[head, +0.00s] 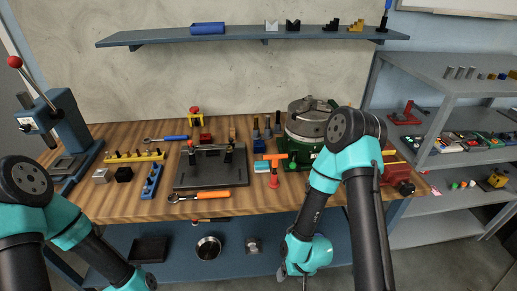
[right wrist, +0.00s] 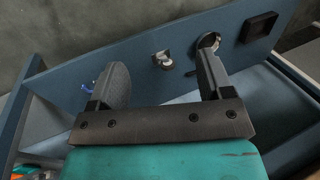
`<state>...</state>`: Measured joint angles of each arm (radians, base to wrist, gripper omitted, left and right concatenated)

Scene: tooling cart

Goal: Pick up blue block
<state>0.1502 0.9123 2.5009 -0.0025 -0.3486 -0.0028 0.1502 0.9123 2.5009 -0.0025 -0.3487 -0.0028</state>
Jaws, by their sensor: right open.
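Several blue things show in the head view. A light blue block (head: 258,170) lies on the wooden bench left of the green-based round chuck. A long blue piece (head: 208,28) rests on the wall shelf. I cannot tell which the task names. My right gripper (head: 292,273) hangs low in front of the bench, below its top and apart from all three. In the right wrist view its two fingers (right wrist: 162,78) are spread with nothing between them. My left gripper is out of view.
The bench (head: 115,212) is crowded with a black plate fixture, an orange-handled tool (head: 212,194), a red-and-orange tool (head: 273,178) and the chuck (head: 307,122). The blue lower shelf (head: 180,270) holds a black tray, a round metal dish and a small metal part. A grey rack stands right.

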